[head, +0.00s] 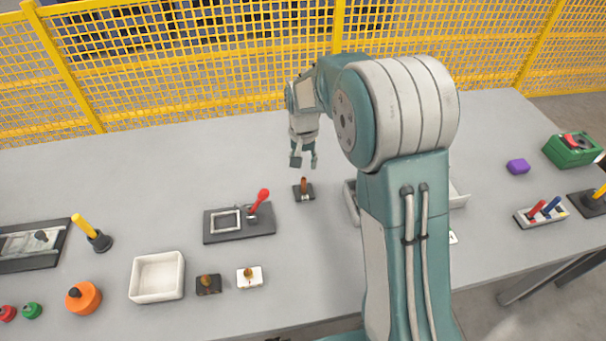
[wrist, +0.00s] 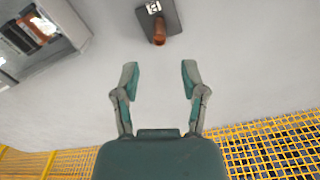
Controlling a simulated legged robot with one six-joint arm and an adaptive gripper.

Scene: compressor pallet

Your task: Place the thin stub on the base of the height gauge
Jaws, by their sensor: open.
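A small dark plate (head: 311,192) with an upright copper-brown cylinder (head: 304,184) is near the middle of the table. In the wrist view, the plate (wrist: 173,14) has a white patch, and the cylinder (wrist: 159,33) is on it. I cannot tell for sure whether these are the height gauge and thin stub. My gripper (head: 303,163) is open and empty, pointing down above the table just behind the plate in the head view. In the wrist view, the fingers (wrist: 160,75) are apart, with only bare table between them.
A grey-white tray (head: 351,203), partly hidden by my arm, holds a brown piece (wrist: 33,28). A red-lever fixture (head: 240,228), white bin (head: 157,292) and knobbed blocks (head: 208,286) are left. A purple block (head: 517,166) and green box (head: 573,151) are right. Yellow fencing (head: 200,60) stands behind.

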